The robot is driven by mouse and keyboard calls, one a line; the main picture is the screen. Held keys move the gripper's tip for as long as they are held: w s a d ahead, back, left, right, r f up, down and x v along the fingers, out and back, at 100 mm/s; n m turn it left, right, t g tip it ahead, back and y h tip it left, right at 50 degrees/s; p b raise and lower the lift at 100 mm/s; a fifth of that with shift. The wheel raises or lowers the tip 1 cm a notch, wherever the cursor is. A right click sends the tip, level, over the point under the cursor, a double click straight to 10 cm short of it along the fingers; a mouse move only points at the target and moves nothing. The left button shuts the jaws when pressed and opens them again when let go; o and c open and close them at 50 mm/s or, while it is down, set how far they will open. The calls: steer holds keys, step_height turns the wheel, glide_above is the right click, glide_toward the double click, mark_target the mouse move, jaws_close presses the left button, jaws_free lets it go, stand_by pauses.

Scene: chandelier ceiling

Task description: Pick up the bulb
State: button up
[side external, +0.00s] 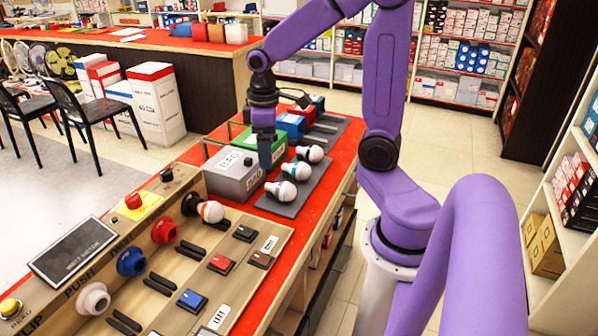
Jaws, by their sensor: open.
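Several white bulbs lie on a dark grey mat (299,200) on the red counter. The nearest bulb (281,190) lies on its side. A second bulb (296,171) lies behind it, and a third bulb (310,154) lies farther back. My gripper (265,165) points down, just left of the second and third bulbs and beside the grey box. It is open, with no bulb seen between its fingers. The fingertips are small and partly hard to make out.
A grey labelled box (233,174) stands left of the mat, with green, blue and red boxes behind it. The wooden board (187,282) with sockets and switches fills the front of the counter. The aisle floor at right is clear.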

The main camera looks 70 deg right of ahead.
steer(key=w+d+m, duration=0.2)
steer(key=d+m, duration=0.1)
steer(key=d, duration=0.9)
steer(key=m, duration=0.2)
glide_above(302, 164)
steer(key=f, duration=1.3)
steer(key=shift+s, duration=0.2)
steer(key=shift+w+f, duration=0.15)
steer(key=shift+f, duration=2.8)
steer(key=shift+c, duration=0.3)
steer(key=c, duration=1.1)
steer(key=shift+r, duration=0.1)
